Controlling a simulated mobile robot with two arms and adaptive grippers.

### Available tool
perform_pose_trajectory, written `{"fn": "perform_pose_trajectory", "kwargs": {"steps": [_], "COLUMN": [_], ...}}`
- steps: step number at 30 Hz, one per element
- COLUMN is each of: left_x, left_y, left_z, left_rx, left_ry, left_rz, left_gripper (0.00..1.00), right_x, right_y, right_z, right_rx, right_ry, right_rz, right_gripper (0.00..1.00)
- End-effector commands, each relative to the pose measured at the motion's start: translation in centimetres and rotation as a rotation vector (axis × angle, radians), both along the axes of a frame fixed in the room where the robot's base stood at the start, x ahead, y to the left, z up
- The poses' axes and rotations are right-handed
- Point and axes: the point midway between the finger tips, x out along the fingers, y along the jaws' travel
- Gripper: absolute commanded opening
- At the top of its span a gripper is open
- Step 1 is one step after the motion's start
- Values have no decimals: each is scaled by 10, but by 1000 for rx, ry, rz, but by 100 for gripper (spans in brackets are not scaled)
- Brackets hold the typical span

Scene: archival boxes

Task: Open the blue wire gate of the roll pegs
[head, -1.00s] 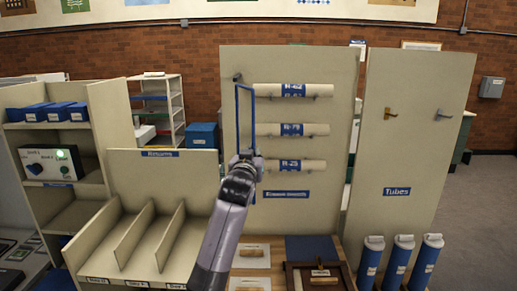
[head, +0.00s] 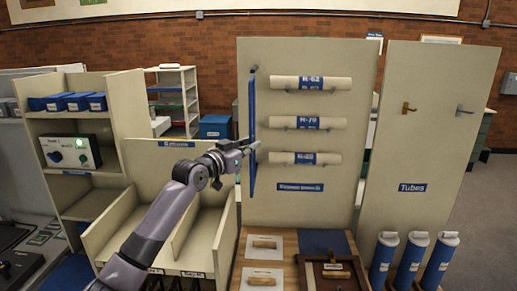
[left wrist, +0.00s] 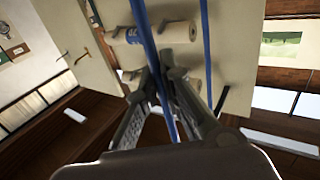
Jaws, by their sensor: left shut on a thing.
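The blue wire gate (head: 252,110) hangs at the left edge of the upright beige roll panel (head: 350,190). It shows nearly edge-on, swung out clear of the rolls' left ends. Three paper rolls lie on the pegs: the top roll (head: 310,83), middle roll (head: 308,122) and bottom roll (head: 305,158). My left gripper (head: 250,147) is shut on the gate's wire, low on its near side. In the left wrist view the blue wire (left wrist: 150,55) runs between my fingers (left wrist: 170,80). My right gripper is not in view.
A beige divided returns bin (head: 160,143) stands below my left arm. Blue tubes (head: 412,255) stand at the right before the tubes panel (head: 430,130). A brown tray (head: 350,285) lies on the wooden table below the rolls. The space before the rolls is free.

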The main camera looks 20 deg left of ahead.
Motion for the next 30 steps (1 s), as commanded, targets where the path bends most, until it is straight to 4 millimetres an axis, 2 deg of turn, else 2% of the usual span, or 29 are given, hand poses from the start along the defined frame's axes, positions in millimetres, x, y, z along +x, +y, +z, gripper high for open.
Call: {"fn": "perform_pose_trajectory", "kwargs": {"steps": [17,18,27,30], "left_x": [-2,-2,-2,-2], "left_y": [6,6,6,6], "left_z": [3,3,2,1], "left_rx": [-1,-2,-2,-1], "left_ry": [-6,-7,-3,-2], "left_rz": [-13,-13,-13,-13], "left_gripper": [0,8,28,28], "right_x": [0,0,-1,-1], "right_y": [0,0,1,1], "right_z": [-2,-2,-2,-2], "right_rx": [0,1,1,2], "right_ry": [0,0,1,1], "right_rz": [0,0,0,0], "right_gripper": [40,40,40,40]}}
